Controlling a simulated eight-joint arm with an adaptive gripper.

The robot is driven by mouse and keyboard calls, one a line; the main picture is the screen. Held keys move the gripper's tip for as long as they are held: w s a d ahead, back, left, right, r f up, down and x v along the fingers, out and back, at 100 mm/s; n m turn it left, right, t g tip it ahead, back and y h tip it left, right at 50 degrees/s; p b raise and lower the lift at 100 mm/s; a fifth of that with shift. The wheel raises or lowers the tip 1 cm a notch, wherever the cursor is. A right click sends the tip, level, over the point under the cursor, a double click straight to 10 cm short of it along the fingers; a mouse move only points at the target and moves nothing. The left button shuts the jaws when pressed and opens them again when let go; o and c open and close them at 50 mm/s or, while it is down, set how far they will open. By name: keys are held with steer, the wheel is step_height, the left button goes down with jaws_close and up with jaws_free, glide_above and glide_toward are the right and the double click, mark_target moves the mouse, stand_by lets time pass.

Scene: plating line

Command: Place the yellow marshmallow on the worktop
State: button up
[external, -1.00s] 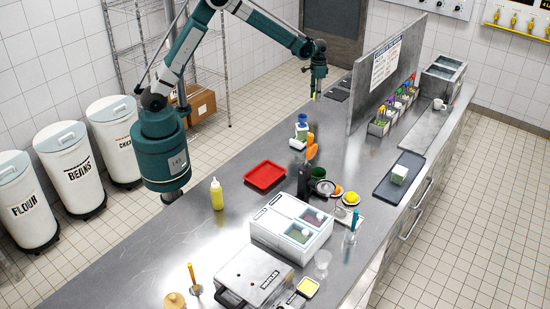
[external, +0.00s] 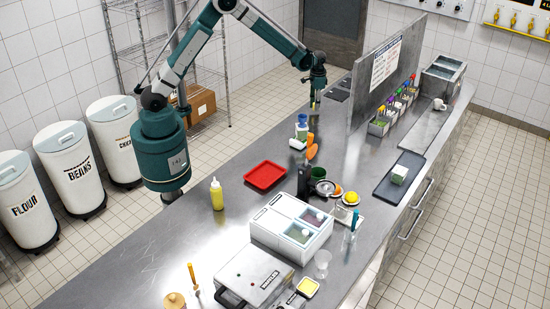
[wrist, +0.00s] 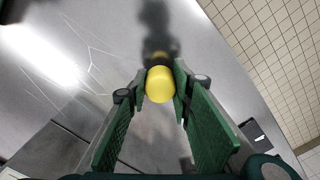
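The yellow marshmallow (wrist: 159,85) sits between the two green fingertips of my gripper (wrist: 160,88) in the wrist view, with a finger against each side. In the external view my gripper (external: 315,102) points down at the far left part of the steel worktop (external: 225,240); the marshmallow is too small to make out clearly there. The worktop also shows beneath my gripper in the wrist view (wrist: 60,100), with a dark shadow on it. The exact gap between marshmallow and worktop cannot be told.
A blue-and-white bottle (external: 302,125) and orange carrot-like items (external: 311,147) stand nearer the camera. A red tray (external: 265,176) lies left of them. An upright panel (external: 387,75) stands to the right. The worktop around my gripper looks largely clear.

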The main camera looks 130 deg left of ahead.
steer(key=shift+f, duration=1.05)
steer(key=shift+f, duration=0.15)
steer(key=o, duration=0.6)
step_height(320, 180, up, 12)
steer(key=shift+r, duration=0.15)
stand_by(0.6)
stand_by(0.3)
